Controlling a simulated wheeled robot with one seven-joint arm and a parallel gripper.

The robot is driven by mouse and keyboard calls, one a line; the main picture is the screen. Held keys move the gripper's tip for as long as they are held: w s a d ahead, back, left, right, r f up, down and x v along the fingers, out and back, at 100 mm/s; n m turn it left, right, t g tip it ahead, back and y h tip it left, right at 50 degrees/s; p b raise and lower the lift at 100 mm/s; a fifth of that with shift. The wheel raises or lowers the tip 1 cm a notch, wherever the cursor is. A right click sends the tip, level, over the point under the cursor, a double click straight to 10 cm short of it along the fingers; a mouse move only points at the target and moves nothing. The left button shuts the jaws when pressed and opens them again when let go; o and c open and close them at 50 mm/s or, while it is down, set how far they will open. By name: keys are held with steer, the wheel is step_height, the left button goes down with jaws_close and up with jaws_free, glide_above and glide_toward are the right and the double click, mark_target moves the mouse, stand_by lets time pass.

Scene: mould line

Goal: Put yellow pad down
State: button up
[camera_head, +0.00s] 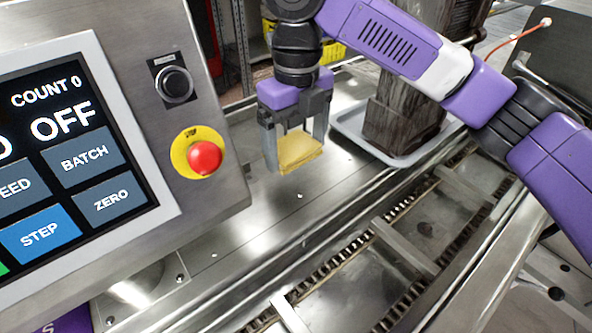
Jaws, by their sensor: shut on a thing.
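My gripper (296,156) points down near the top middle of the head view. It is shut on the yellow pad (299,152), a small flat-sided block that shows between and just in front of its fingers. The pad appears a little above the bare steel surface (262,205), though I cannot tell the exact gap. Part of the pad is hidden by the fingers.
A dark brown block (395,118) stands on a light tray (352,122) to the right. A chain conveyor (385,255) runs in front.

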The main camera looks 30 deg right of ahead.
mark_target(296, 187)
steer(key=shift+f, duration=3.7)
steer(key=shift+f, duration=0.2)
steer(key=o, duration=1)
steer(key=shift+r, duration=0.1)
steer(key=shift+o, duration=0.2)
step_height(296, 187, up, 12)
steer(key=shift+r+b, duration=0.15)
steer(key=shift+b, duration=0.3)
steer(key=shift+s, duration=0.1)
